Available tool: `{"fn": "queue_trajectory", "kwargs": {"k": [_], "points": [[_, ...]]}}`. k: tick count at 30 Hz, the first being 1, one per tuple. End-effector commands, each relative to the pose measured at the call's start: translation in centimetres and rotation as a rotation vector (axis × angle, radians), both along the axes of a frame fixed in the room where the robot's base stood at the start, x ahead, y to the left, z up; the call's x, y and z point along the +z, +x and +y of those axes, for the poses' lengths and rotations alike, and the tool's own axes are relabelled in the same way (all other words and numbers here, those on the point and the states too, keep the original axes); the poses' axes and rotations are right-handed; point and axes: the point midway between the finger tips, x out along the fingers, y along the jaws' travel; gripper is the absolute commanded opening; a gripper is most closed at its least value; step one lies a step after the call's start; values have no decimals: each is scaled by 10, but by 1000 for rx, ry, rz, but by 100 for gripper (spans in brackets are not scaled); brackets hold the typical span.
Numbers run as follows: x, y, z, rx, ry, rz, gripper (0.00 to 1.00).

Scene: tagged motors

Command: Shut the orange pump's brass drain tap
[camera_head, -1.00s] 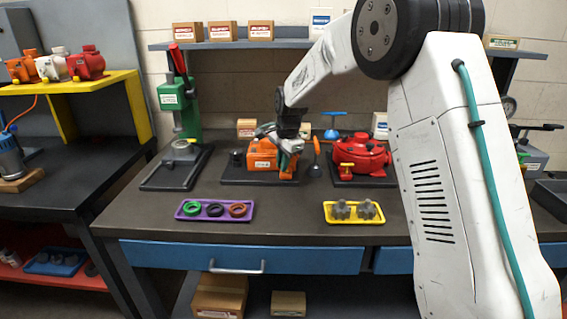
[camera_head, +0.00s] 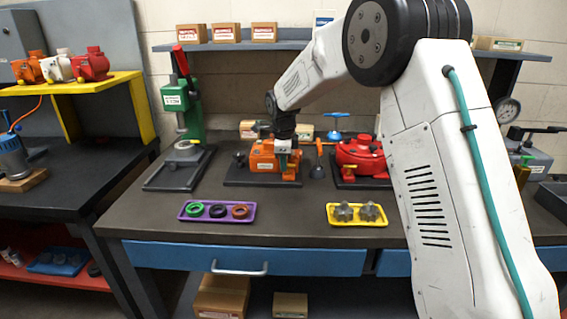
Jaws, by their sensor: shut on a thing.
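The orange pump (camera_head: 263,160) sits on a dark base plate (camera_head: 236,178) at the back middle of the bench. My gripper (camera_head: 284,168) points down at the pump's right front side. Its jaws are shut where the brass drain tap is, and they hide most of the tap. The angle of the tap's handle is too small and too covered to tell.
A red pump (camera_head: 362,155) with its own brass tap stands to the right. A green press (camera_head: 184,105) stands to the left. A purple tray (camera_head: 249,212) of rings and a yellow tray (camera_head: 357,223) of grey parts lie in front. The bench middle is clear.

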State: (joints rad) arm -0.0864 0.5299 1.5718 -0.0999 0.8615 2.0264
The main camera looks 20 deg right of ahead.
Motion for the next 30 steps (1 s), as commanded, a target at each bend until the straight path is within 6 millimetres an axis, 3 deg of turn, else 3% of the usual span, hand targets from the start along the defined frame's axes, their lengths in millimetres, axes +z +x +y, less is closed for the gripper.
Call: {"fn": "queue_trajectory", "kwargs": {"k": [15, 16, 18, 26, 30], "points": [[1, 1, 0, -19, 1, -3, 0], [1, 1, 0, -19, 1, -3, 16], [1, 1, 0, -19, 1, -2, 32], [1, 1, 0, -18, 0, -1, 32], [12, -1, 1, -18, 0, -4, 32]]}}
